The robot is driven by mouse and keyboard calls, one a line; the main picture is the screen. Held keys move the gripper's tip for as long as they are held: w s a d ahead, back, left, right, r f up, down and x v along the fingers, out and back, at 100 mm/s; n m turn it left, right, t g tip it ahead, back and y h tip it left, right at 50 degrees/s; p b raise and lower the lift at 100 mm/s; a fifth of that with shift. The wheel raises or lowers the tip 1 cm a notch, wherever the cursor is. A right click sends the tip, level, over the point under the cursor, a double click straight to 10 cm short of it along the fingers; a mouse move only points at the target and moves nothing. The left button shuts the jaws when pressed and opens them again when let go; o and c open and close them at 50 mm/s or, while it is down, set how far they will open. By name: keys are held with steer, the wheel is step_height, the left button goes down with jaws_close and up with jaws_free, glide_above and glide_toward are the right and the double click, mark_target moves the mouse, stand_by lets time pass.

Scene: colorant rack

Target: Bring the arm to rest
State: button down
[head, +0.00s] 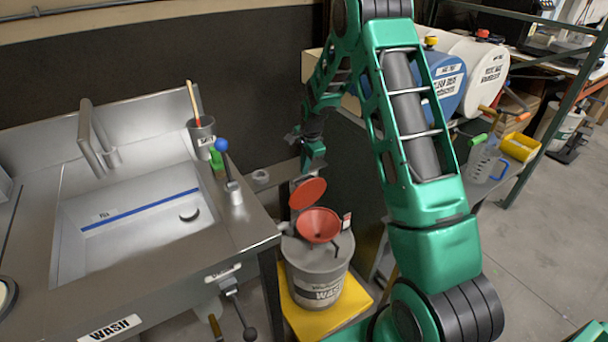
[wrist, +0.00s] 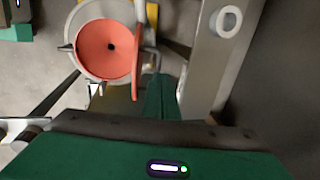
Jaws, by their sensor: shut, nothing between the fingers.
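My green arm crosses the head view from the lower right, rises past the top edge and comes down again behind. My gripper (head: 313,164) hangs at its far end, between the sink unit and a dark panel, just behind and above the wash can. Its fingers are small in the head view; in the wrist view my gripper (wrist: 162,92) is shut and empty. The grey wash can (head: 318,277) stands upright with a red funnel (head: 318,225) on top and a red round lid (head: 307,193) tilted up behind it. The funnel also shows in the wrist view (wrist: 98,55).
The steel sink (head: 130,235) is left of my gripper, with a cup (head: 201,138) holding a wooden-handled tool. The can sits on a yellow platform (head: 302,318). Blue (head: 447,78) and white (head: 478,65) drums and a clear jug (head: 482,160) are right. The right floor is open.

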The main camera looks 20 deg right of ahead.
step_height(320, 180, up, 7)
steer(key=w, duration=0.1)
steer(key=s+d+r+n+g+h, duration=0.1)
steer(key=s+d+r+n, duration=0.15)
steer(key=s+r, duration=0.65)
steer(key=s+d+r+n, duration=0.25)
steer(key=s+r, duration=0.25)
steer(key=s, duration=0.7)
steer(key=s+a+r+n+g+y, duration=0.1)
steer(key=s+n, duration=0.4)
steer(key=s, duration=2.3)
steer(key=shift+s+a+r+n+g, duration=0.15)
steer(key=shift+a+r+n+g, duration=0.15)
steer(key=shift+a, duration=0.2)
steer(key=shift+w+f, duration=0.3)
steer(key=shift+w, duration=0.35)
